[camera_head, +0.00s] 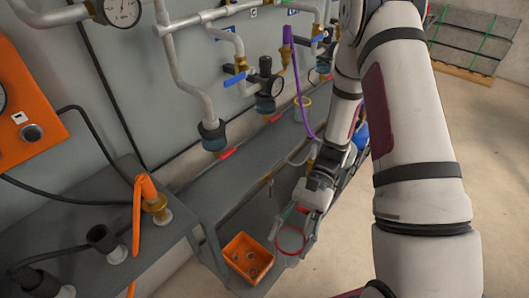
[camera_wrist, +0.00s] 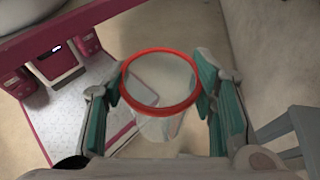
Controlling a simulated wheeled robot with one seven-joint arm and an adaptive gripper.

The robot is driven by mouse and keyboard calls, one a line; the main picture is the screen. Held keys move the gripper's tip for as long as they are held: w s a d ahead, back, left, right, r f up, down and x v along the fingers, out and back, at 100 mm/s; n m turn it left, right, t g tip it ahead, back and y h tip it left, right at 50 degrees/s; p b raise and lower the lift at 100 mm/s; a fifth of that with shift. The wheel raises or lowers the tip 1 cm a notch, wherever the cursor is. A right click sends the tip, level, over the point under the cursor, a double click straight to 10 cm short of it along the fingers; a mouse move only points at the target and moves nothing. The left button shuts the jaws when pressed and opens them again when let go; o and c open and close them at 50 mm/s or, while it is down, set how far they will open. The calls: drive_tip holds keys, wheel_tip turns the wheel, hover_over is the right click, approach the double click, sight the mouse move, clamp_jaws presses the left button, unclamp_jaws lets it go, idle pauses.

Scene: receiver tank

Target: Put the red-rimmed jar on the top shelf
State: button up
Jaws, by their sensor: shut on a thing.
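The red-rimmed jar (camera_head: 290,240) is clear with a bright red ring around its mouth. In the wrist view the jar (camera_wrist: 160,82) sits between the two teal-padded fingers of my gripper (camera_wrist: 163,92), which touch it on both sides. In the head view my gripper (camera_head: 297,226) is shut on the jar, to the right of an orange bin and in front of the grey shelf unit. The top shelf (camera_head: 230,180) is the long grey surface along the wall, left of my arm. The jar's lower part is hard to make out in the head view.
The orange bin (camera_head: 248,258) with small round items stands on a lower level close to the jar. Pipe ends with blue and red fittings (camera_head: 213,135) hang above the shelf. The shelf's middle looks clear.

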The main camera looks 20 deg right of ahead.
drive_tip(key=w+d+f+m+t+y+b, duration=0.2)
drive_tip(key=w+m+t+y+b, duration=0.15)
drive_tip(key=w+m+t, duration=1.05)
drive_tip(key=w+d+m+t+h+b, duration=0.2)
drive_tip(key=w+d+m+t+h, duration=0.35)
drive_tip(key=w+d, duration=0.8)
drive_tip(key=shift+t, duration=0.45)
drive_tip(key=w+a, duration=0.3)
drive_tip(key=w, duration=0.1)
drive_tip(key=w+a+b, duration=0.1)
drive_tip(key=w+a, duration=0.1)
drive_tip(key=w, duration=0.2)
drive_tip(key=w+a+b, duration=0.1)
drive_tip(key=w+a, duration=0.2)
drive_tip(key=w, duration=0.1)
drive_tip(key=shift+a, duration=0.35)
drive_tip(key=x, duration=0.1)
drive_tip(key=b+x, duration=0.1)
drive_tip(key=x, duration=0.1)
drive_tip(key=shift+w+a+r, duration=0.1)
drive_tip(key=shift+a+r, duration=0.05)
drive_tip(key=shift+r, duration=0.2)
drive_tip(key=shift+f, duration=0.1)
drive_tip(key=shift+f+b, duration=0.15)
drive_tip(key=shift+b, duration=0.2)
drive_tip(key=o, duration=1.2)
